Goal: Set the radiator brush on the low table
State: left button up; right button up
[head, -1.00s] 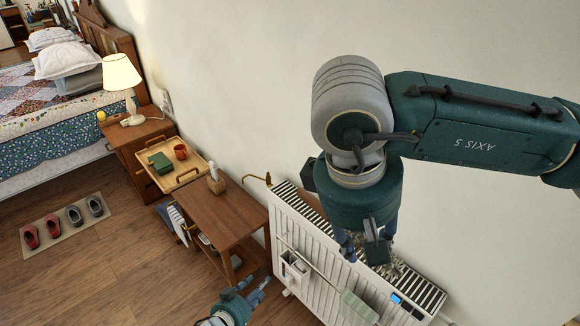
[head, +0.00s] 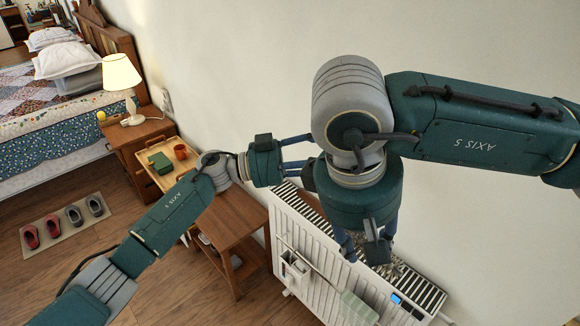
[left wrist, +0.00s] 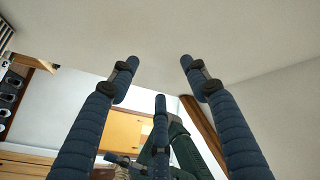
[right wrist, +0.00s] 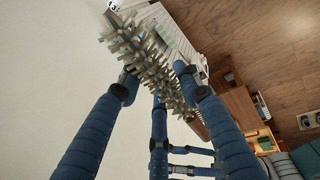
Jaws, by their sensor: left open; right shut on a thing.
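The radiator brush (right wrist: 145,55), a long rod of grey-beige bristles, lies across the fingertips of my right gripper (right wrist: 157,82) in the right wrist view. In the head view, my right gripper (head: 363,252) points down over the radiator, shut on the brush; only some bristles (head: 400,270) show beside it. My left gripper (head: 308,151) is open and level, beside the right arm, which partly hides its tips. The left wrist view shows its fingers (left wrist: 157,70) apart with nothing between them. The low brown wooden table (head: 234,222) stands left of the radiator, partly covered by my left arm.
The white radiator (head: 300,245) stands along the wall, with a small white holder (head: 295,268) and a pale green item (head: 358,307) on its front. A tray (head: 165,183) with a green book (head: 160,162) and red mug (head: 180,151) is beyond the table. Slippers (head: 74,215) lie on a mat.

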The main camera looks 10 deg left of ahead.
pick_arm(q)
jog(key=s+d+r+m+g+y, duration=0.1)
jog(key=s+r+m+g, duration=0.2)
jog(key=s+r+m, duration=0.1)
pick_arm(e)
jog(key=shift+s, duration=0.1)
pick_arm(q)
jog(key=m+g+y, duration=0.1)
jog(key=m+y, duration=0.1)
jog(key=y, duration=0.9)
send_near(320, 207)
jog(key=x, duration=1.2)
jog(key=shift+f, duration=0.1)
